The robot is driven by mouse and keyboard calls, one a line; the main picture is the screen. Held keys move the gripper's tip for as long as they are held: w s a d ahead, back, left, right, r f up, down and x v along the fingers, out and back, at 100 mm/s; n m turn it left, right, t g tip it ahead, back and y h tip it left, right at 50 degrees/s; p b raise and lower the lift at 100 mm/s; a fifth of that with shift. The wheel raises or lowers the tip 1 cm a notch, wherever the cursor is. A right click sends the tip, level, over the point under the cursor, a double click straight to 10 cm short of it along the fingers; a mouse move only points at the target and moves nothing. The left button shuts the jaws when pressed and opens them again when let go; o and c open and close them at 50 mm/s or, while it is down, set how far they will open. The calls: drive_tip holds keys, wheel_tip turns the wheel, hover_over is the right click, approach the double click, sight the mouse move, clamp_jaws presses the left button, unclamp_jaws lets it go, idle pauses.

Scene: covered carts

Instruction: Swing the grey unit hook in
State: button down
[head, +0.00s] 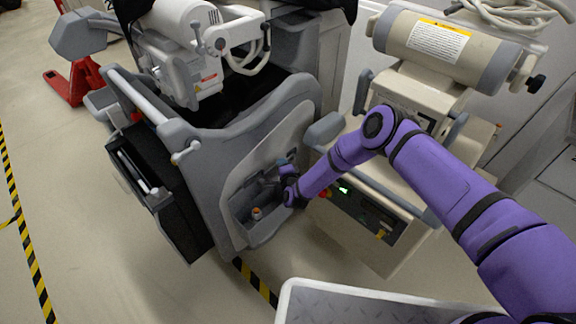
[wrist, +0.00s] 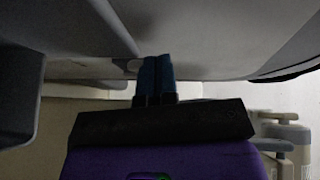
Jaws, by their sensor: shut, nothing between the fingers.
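The grey unit (head: 215,165) is a large grey cart with a pale side panel in the middle of the head view. A dark recess in its lower side holds a small upright post with an orange top (head: 257,213). My gripper (head: 287,170) is at the upper right of this recess. In the wrist view its blue fingers (wrist: 155,72) are shut together with nothing between them. Their tips are close to a grey surface; I cannot tell whether they touch it. A small paler shape (wrist: 132,67) shows just left of the tips. I cannot clearly make out the hook.
A cream unit (head: 385,190) with a control panel stands close on the right, under my arm. A red pallet jack (head: 75,85) is at the far left. Open floor lies left, with yellow-black tape (head: 25,250).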

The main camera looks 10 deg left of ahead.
drive_tip(key=shift+w+a, duration=0.1)
drive_tip(key=shift+a, duration=0.35)
drive_tip(key=shift+a, duration=0.1)
idle(0.4)
